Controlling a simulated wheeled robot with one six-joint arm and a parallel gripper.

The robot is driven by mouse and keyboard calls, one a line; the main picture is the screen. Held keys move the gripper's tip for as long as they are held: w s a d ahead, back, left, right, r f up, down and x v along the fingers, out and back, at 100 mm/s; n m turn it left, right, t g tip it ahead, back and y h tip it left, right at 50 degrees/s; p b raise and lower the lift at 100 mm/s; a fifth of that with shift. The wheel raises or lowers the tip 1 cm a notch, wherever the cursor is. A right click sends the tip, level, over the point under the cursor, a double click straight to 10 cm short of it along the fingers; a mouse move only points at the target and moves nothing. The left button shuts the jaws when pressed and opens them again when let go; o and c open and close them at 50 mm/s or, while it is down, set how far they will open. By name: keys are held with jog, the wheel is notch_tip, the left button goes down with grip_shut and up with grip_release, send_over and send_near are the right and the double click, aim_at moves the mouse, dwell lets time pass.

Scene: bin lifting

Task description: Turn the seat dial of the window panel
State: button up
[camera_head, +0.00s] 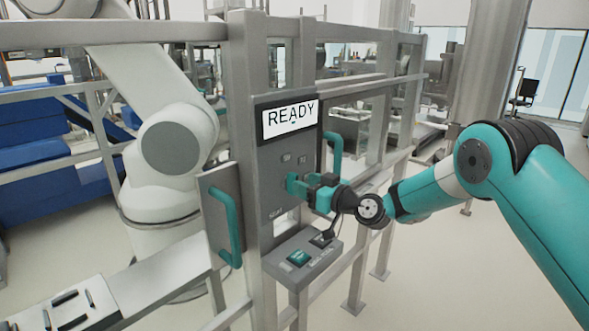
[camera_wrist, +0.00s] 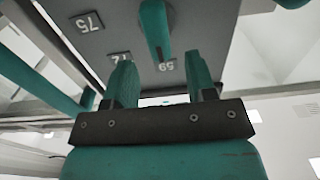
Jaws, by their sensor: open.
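The window panel (camera_head: 270,155) is a grey upright plate with a white READY display (camera_head: 290,119) at its top. In the wrist view the dial is a teal bar-shaped knob (camera_wrist: 156,30) on the grey plate, its lower end near a number label. Other number labels sit to its left, upside down in this view. My gripper (camera_head: 296,185) is at the panel front in the head view and hides most of the dial there. In the wrist view my gripper (camera_wrist: 161,75) has its teal fingers apart, with the knob beyond and between their tips. I cannot tell whether they touch it.
A box with a green button (camera_head: 299,257) juts out below my gripper. A teal handle (camera_head: 227,228) is on a grey plate to the left, and another (camera_head: 335,150) is to the right. Metal rails frame the panel. A white robot arm (camera_head: 172,145) stands behind.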

jog(key=shift+p+x, duration=0.7)
jog(key=shift+x, duration=1.75)
jog(key=c, duration=0.5)
